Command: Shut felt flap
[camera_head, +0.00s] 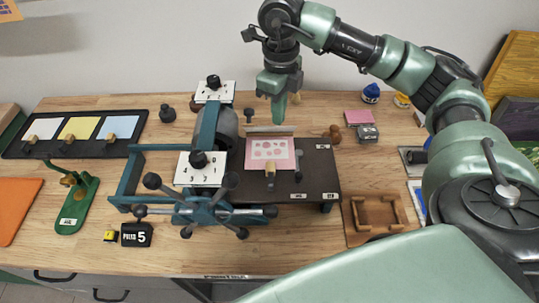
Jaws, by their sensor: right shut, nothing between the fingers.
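A small teal press (205,150) with a spoked wheel (205,210) stands mid-table. Its dark flat bed (318,165) extends to the right of the roller. A pale narrow strip (268,131) runs along the panel's far side. I cannot tell for sure which of these is the felt flap. My right gripper (279,112) is shut and empty, pointing down above the far side of the bed, apparently apart from the panel. My left gripper is out of view.
A dark tray with three coloured pads (78,148) and a green lever tool (78,200) are at left. A wooden tray (372,218) stands right of the bed. White numbered plates (201,169) with black knobs stand by the roller. My right arm covers the right side.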

